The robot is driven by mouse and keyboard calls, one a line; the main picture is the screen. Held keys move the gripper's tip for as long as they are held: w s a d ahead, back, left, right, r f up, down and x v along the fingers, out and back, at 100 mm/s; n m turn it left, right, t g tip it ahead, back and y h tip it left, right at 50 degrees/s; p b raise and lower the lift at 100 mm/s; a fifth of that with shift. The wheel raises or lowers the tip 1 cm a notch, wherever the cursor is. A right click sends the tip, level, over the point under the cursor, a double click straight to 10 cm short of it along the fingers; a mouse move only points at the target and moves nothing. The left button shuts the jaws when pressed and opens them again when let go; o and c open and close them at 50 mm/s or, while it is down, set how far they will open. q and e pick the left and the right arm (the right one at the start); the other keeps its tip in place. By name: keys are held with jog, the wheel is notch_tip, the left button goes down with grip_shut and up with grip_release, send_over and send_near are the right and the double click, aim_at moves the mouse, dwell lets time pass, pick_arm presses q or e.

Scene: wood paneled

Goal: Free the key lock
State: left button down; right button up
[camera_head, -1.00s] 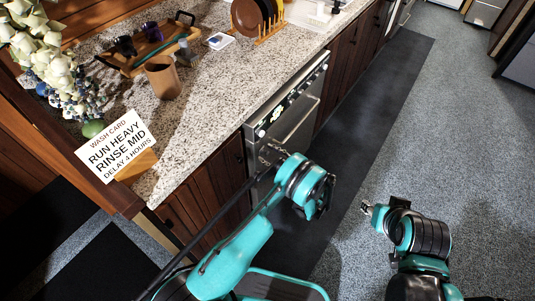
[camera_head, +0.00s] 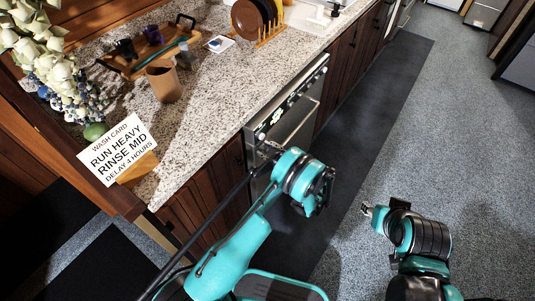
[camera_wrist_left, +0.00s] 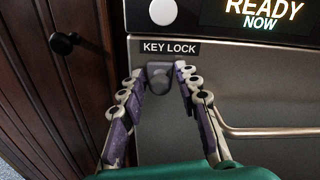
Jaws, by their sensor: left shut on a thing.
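The key lock is a small grey knob (camera_wrist_left: 160,76) under a black "KEY LOCK" label on the steel dishwasher front (camera_head: 295,105). In the left wrist view my left gripper (camera_wrist_left: 160,72) has its two purple-padded fingers on either side of the knob, shut on it at the fingertips. In the head view the left gripper (camera_head: 267,150) is at the near upper corner of the dishwasher, and the knob is hidden there. My right gripper (camera_head: 367,209) is over the floor, apart from everything; its finger gap is too small to judge.
A lit display (camera_wrist_left: 262,12) reads "READY NOW". A bar handle (camera_wrist_left: 265,131) crosses the door to the right of the lock. A dark cabinet knob (camera_wrist_left: 63,43) sticks out at left. A wash card (camera_head: 117,149) stands on the speckled counter (camera_head: 215,100). The floor at right is clear.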

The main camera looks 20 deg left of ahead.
pick_arm(q)
jog(key=shift+r, duration=0.2)
jog(key=c, duration=1.3)
grip_release()
jog(key=v, duration=1.2)
